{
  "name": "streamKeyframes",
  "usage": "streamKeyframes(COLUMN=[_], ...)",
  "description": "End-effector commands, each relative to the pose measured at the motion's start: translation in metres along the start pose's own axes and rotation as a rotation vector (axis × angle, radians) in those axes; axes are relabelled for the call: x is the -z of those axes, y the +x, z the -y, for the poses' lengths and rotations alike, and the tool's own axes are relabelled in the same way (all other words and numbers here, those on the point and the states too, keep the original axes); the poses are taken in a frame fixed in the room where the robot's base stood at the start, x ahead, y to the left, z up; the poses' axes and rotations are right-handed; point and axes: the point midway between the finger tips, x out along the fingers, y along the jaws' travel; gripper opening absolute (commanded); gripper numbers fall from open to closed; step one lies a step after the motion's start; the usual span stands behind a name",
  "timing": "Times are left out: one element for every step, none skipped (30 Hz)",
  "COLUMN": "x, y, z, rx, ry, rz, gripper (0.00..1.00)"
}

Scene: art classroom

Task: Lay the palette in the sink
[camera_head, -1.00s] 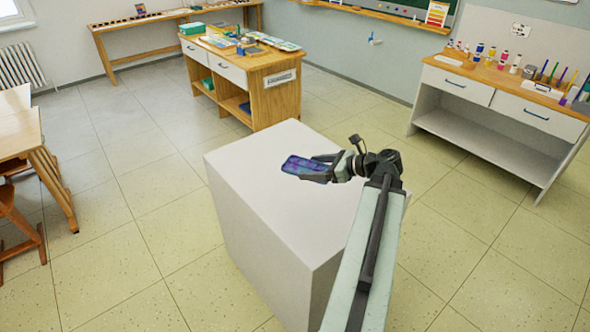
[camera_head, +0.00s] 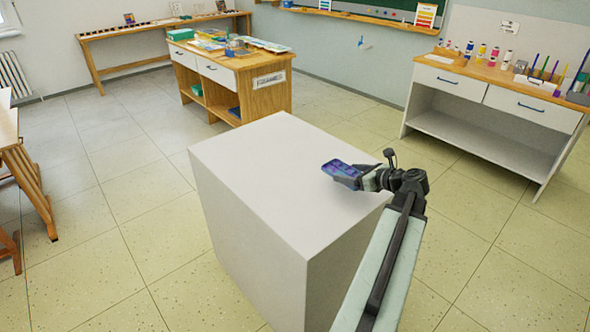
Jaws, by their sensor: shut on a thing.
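The palette (camera_head: 341,168) is a small flat dark piece with blue and purple patches. It is held in my gripper (camera_head: 352,178), near the right edge of the white block's top. My gripper is shut on the palette's near right end. The palette looks slightly tilted and seems to be just above the block top, though the gap is hard to judge. No sink shows in this view.
The white block (camera_head: 262,172) stands in front of me with a bare top. A wooden cabinet (camera_head: 265,75) with art supplies stands behind it. A shelf unit (camera_head: 480,125) with paint bottles stands at right. Tables (camera_head: 28,170) stand at left. Tiled floor (camera_head: 120,240) between them is free.

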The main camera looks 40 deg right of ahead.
Motion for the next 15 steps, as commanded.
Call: streamKeyframes(x=[-0.003,-0.005,-0.008,-0.011,-0.013,-0.017,-0.02,-0.022,-0.026,-0.028,-0.031,-0.034,-0.037,-0.039,-0.041], y=[0.009,0.016,0.026,0.036,0.045,0.057,0.066,0.074,0.086,0.095,0.103,0.114,0.121,0.127,0.134], z=[-0.002,-0.004,-0.006,-0.008,-0.01,-0.013,-0.014,-0.016,-0.018,-0.02,-0.022,-0.024,-0.026,-0.027,-0.028], rx=[-0.003,-0.005,-0.005,-0.007,-0.006,-0.007,-0.006,-0.006,-0.006,-0.006,-0.006,-0.005,-0.006,-0.004,-0.004], ry=[-0.002,-0.003,-0.002,-0.002,-0.002,-0.003,-0.003,-0.003,-0.003,-0.003,-0.003,-0.002,-0.002,-0.002,-0.002], rz=[0.0,0.0,0.001,0.001,0.001,0.0,0.0,0.0,0.0,0.0,0.0,0.0,0.0,0.001,0.0], gripper=[0.33,0.33,0.33,0.33,0.33,0.33,0.33,0.33,0.33,0.33,0.33,0.33,0.33,0.33,0.33])
